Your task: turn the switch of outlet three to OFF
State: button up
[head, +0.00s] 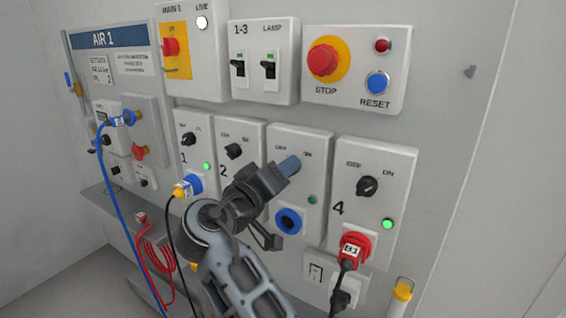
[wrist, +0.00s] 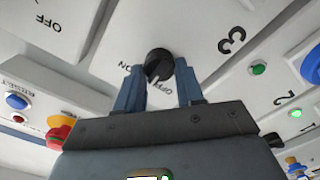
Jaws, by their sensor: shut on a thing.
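Outlet three's panel (head: 310,220) is behind my gripper (head: 285,168) in the head view, with its switch hidden there. Its blue socket (head: 289,221) is empty and its small light (head: 312,199) is dim green. In the wrist view, which is upside down, outlet three's switch (wrist: 158,63) is a round black knob between the two blue fingers of my gripper (wrist: 160,80). The fingers are shut on it. The ON and OFF labels are beside it. A pale mark shows on the knob, but which label it points to is hard to tell.
Outlet four (head: 372,190), right of outlet three, has a lit green light and a red plug (head: 354,249) with a black cable. Outlet two (head: 240,133) and outlet one (head: 190,120) are to the left. The red STOP button (head: 322,60) and blue RESET button (head: 377,83) are above.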

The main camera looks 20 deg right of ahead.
jog(key=shift+n+p, duration=3.35)
jog(key=shift+n, duration=0.85)
jog(key=shift+f, duration=0.15)
jog(key=o, duration=1)
jog(key=shift+o, duration=0.2)
jog(key=b+v, duration=0.2)
jog(key=v, duration=0.5)
jog(key=shift+s+a, duration=0.2)
jog(key=shift+a, duration=0.15)
